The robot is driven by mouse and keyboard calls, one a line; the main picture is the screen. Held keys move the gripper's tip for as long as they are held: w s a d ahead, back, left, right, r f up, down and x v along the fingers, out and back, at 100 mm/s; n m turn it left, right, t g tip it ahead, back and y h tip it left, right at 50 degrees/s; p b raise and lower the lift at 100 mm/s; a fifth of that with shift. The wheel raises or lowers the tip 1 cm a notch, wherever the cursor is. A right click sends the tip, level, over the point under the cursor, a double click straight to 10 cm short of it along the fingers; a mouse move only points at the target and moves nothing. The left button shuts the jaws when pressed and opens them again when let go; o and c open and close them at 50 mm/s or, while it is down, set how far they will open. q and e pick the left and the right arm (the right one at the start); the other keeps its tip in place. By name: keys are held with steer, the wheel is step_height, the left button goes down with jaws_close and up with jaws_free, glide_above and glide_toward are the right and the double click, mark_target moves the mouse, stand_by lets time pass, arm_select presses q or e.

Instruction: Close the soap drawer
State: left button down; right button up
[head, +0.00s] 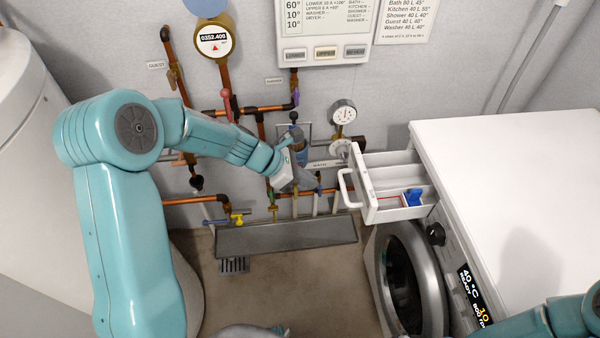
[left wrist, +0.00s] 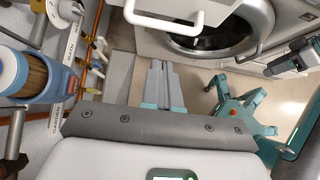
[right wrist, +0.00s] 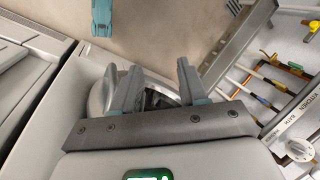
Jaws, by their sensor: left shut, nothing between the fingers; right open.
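The white soap drawer (head: 372,205) sticks out, open, from the front of the white washing machine (head: 515,150). Its compartments show, with a blue piece (head: 413,197) in the front one. Its white handle (head: 347,187) faces left; the handle also shows at the top of the left wrist view (left wrist: 163,24). My left gripper (head: 312,184) is just left of the handle, apart from it, with its fingers (left wrist: 157,68) shut and empty. My right gripper (right wrist: 157,78) is open and empty by the machine's front; the head view shows only part of its arm, at bottom right.
The round washer door (head: 405,280) is below the drawer. Copper pipes, valves and a pressure gauge (head: 343,112) line the wall behind my left gripper. A grey trough (head: 287,236) runs along the wall's foot. The floor in front of it is clear.

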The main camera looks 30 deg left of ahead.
arm_select(q)
steer(key=w+d+f, duration=0.3)
steer(key=d, duration=0.2)
steer(key=shift+w, duration=0.25)
arm_select(e)
steer(key=shift+s+a+f, duration=0.1)
steer(key=shift+s+a, duration=0.05)
steer(key=shift+s, duration=0.15)
arm_select(q)
steer(key=shift+w+d, duration=0.1)
